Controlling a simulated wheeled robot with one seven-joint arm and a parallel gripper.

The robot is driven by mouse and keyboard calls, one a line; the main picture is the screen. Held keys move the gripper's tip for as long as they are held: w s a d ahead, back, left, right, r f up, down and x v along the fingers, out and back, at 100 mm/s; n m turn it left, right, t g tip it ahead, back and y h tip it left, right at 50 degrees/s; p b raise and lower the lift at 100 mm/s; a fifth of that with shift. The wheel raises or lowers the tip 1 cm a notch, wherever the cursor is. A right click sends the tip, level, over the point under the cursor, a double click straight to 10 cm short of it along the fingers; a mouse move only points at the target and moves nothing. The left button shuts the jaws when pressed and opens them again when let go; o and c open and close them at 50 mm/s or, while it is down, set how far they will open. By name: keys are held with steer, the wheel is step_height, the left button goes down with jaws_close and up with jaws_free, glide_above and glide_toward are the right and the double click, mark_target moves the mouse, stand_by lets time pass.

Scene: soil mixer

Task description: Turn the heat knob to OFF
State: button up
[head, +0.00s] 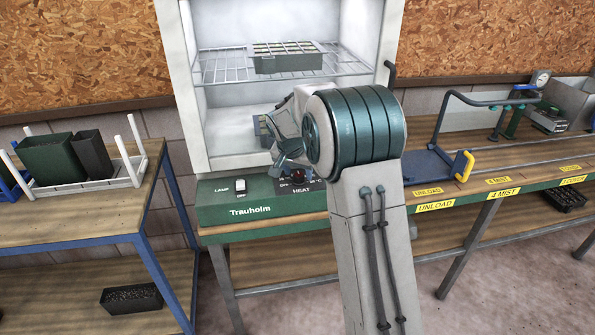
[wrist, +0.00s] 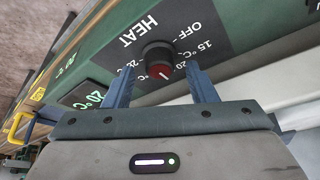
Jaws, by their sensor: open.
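The heat knob (wrist: 158,58) is dark with a red face and a pale line on it; which mark the line points at is hard to tell. Its panel shows HEAT, OFF and 15 °C, upside down in the wrist view. My gripper (wrist: 161,72) is open, one blue-grey finger on each side of the knob, with no clear contact. In the head view my gripper (head: 289,156) is over the front panel, and the knob (head: 298,175) is partly covered by it.
A green display (wrist: 88,96) reads 20 °C. A tray (head: 285,62) is on the cabinet's wire shelf. A blue carriage with a yellow handle (head: 464,164) stands right.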

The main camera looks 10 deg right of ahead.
steer(key=shift+w+f, duration=0.15)
steer(key=shift+f, duration=0.3)
steer(key=c, duration=1)
